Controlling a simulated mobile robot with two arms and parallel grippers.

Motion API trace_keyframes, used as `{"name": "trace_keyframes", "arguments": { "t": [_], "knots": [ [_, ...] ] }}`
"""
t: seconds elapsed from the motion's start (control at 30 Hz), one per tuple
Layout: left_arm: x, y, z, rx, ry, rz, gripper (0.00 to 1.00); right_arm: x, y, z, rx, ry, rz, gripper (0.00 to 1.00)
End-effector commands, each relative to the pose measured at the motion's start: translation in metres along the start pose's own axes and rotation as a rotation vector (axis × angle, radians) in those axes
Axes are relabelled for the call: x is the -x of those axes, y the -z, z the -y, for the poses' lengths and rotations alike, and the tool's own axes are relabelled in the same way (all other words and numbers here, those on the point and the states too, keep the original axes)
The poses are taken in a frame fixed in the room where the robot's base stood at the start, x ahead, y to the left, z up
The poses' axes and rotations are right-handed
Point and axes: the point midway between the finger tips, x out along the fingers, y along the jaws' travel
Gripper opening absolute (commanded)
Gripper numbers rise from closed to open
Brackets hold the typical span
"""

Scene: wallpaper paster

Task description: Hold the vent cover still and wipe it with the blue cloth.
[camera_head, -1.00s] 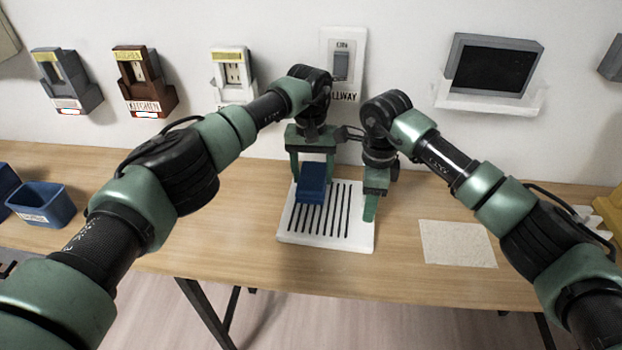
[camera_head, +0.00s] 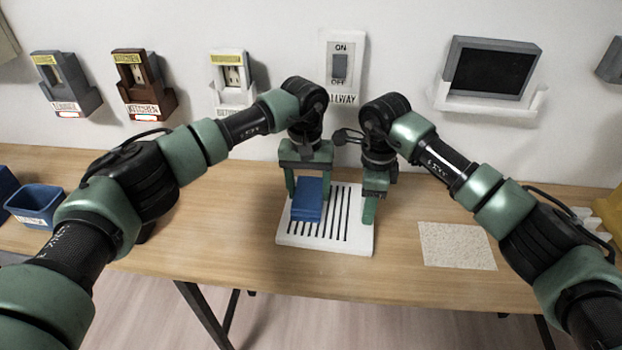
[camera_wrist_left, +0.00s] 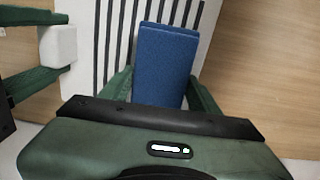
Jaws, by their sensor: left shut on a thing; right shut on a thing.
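The white slotted vent cover (camera_head: 322,246) lies flat on the wooden table. The folded blue cloth (camera_head: 307,200) rests on the left part of its slats, and it also shows in the left wrist view (camera_wrist_left: 165,65). My left gripper (camera_head: 307,190) is shut on the blue cloth, fingers on either side of it. My right gripper (camera_head: 370,208) is at the right edge of the vent cover and shut on it; its fingers also show at the upper left of the left wrist view (camera_wrist_left: 52,58), by a small white block-like part. The exact contact there is partly hidden.
A beige textured sheet (camera_head: 456,246) lies on the table (camera_head: 200,250) to the right. A blue bin (camera_head: 35,205) stands at the far left. Wall fittings hang behind: a switch plate (camera_head: 341,72), several outlet boxes and a dark screen (camera_head: 492,68).

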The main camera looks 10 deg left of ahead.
Motion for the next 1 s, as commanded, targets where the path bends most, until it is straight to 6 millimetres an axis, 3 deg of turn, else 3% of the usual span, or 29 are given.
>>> {"name": "trace_keyframes", "arguments": {
  "t": [0.33,0.43,0.7,1.0],
  "knots": [
    [-0.002,-0.058,0.003,-0.003,0.001,0.002,0.13,-0.003,0.001,0.0,-0.005,-0.002,-0.002,0.0],
    [0.024,-0.056,0.001,0.0,-0.001,-0.006,0.13,-0.002,0.001,0.0,-0.005,-0.002,-0.002,0.0],
    [0.066,-0.057,-0.001,0.0,0.0,-0.002,0.12,-0.002,0.001,0.0,-0.003,-0.002,-0.002,0.0],
    [0.081,-0.058,-0.002,0.0,0.0,0.001,0.12,-0.002,0.001,0.0,-0.002,-0.002,-0.002,0.0]
  ]
}}
